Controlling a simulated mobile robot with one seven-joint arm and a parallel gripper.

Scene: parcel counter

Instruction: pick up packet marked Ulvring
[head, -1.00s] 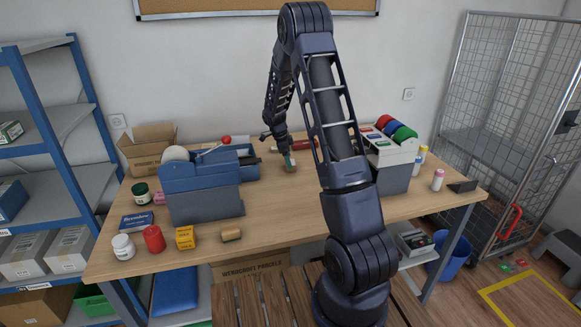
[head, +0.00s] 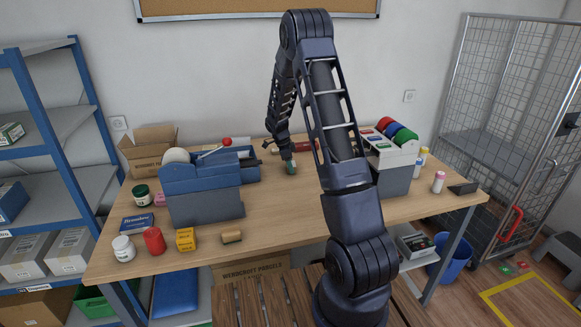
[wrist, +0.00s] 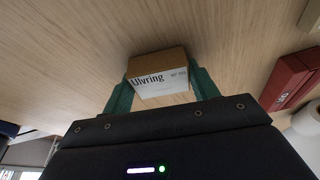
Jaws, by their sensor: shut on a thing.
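The packet marked Ulvring (wrist: 158,76) is a small brown box with a white label, seen in the wrist view between the two green fingers. My gripper (wrist: 160,88) is shut on it, one finger on each side. In the head view my gripper (head: 290,166) is low over the middle of the counter. The packet is hardly visible in the head view. I cannot tell whether it is touching the tabletop.
A blue-grey bin unit (head: 205,205) stands left of my gripper, and a grey box with coloured rolls (head: 396,178) stands right. A red box (wrist: 290,80) lies close by. Jars and small boxes line the front left. The counter's front middle (head: 290,220) is clear.

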